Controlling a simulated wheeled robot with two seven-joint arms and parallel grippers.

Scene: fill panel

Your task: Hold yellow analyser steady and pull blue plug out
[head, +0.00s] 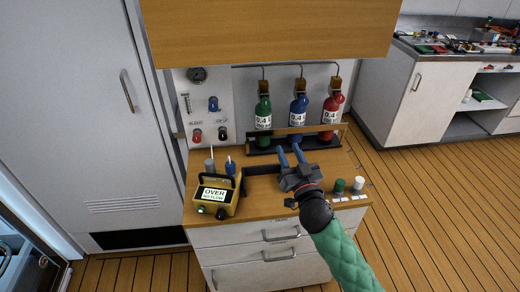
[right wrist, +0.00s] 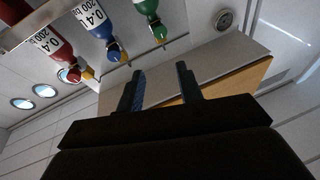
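The yellow analyser (head: 231,206) stands at the front left of the wooden counter. Its screen reads "OVER NO FLOW". A blue plug (head: 230,168) stands upright at its back top edge, beside a grey plug (head: 209,165); I cannot tell how deep the blue plug sits. My right gripper (head: 290,154) is over the counter, to the right of the analyser and apart from it. Its two blue fingers are parted with nothing between them, as the right wrist view (right wrist: 162,88) also shows. My left gripper is not in view.
Green (head: 263,112), blue (head: 299,110) and red (head: 331,112) bottles stand in a rack behind my right gripper. A wooden overhead cabinet (head: 265,30) hangs above. Green (head: 339,186) and white (head: 358,183) caps sit at the counter's right. The wall panel (head: 205,115) has knobs and a gauge.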

